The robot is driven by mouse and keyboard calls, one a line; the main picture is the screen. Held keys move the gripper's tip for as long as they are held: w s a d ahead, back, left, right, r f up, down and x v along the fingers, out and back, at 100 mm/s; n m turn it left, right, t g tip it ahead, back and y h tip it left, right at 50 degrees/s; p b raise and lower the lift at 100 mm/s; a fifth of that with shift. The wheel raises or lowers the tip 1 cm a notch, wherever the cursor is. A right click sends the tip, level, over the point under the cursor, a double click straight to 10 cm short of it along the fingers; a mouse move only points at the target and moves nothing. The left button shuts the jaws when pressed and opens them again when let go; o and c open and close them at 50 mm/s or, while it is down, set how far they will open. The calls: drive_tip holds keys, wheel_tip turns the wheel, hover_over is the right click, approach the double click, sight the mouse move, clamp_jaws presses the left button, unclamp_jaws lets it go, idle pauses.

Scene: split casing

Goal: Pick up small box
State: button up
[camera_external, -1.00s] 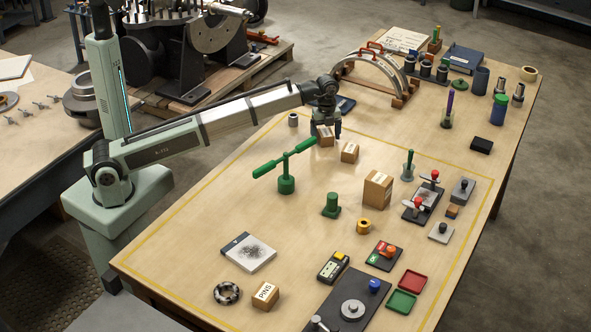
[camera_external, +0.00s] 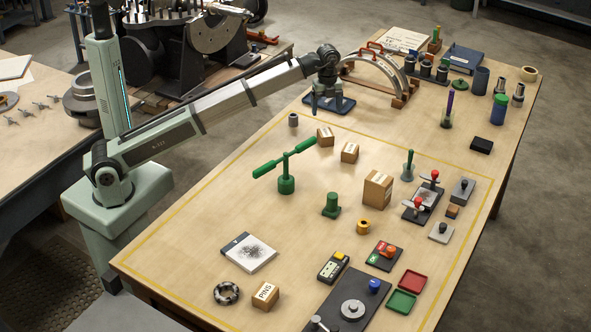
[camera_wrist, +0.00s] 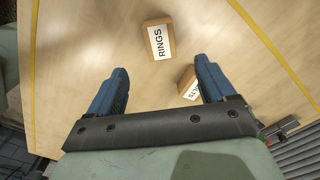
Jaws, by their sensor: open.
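Two small tan boxes stand close together on the table in the external view: one box (camera_external: 325,137) just below my gripper in the picture, the other box (camera_external: 350,152) to its right. My gripper (camera_external: 327,108) is open and empty, above the table and apart from both. In the wrist view, a box labelled RINGS (camera_wrist: 158,40) lies ahead of my open fingers (camera_wrist: 162,66). A second box (camera_wrist: 187,82) shows beside the right finger, its label partly hidden. I cannot tell which box is which across the views.
A larger box (camera_external: 377,189) and a box labelled PINS (camera_external: 265,296) stand farther off. A green post with arms (camera_external: 286,183) reaches close to the nearest small box.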

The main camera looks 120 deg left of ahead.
drive_tip(key=shift+r, duration=0.4)
idle(0.3)
drive_tip(key=w+d+m, duration=0.2)
drive_tip(key=w+d, duration=0.5)
drive_tip(key=d, duration=0.4)
drive_tip(key=w+d+m, duration=0.2)
drive_tip(key=w+d, duration=0.5)
drive_tip(key=d, duration=0.4)
drive_tip(key=w+d+m, duration=0.2)
drive_tip(key=w+d, duration=0.6)
drive_tip(key=d, duration=0.3)
drive_tip(key=r+m, duration=0.1)
drive_tip(key=m, duration=0.1)
hover_over(265, 292)
wheel_tip(265, 292, down, 13)
drive_tip(key=shift+f, duration=0.2)
drive_tip(key=c, duration=1.2)
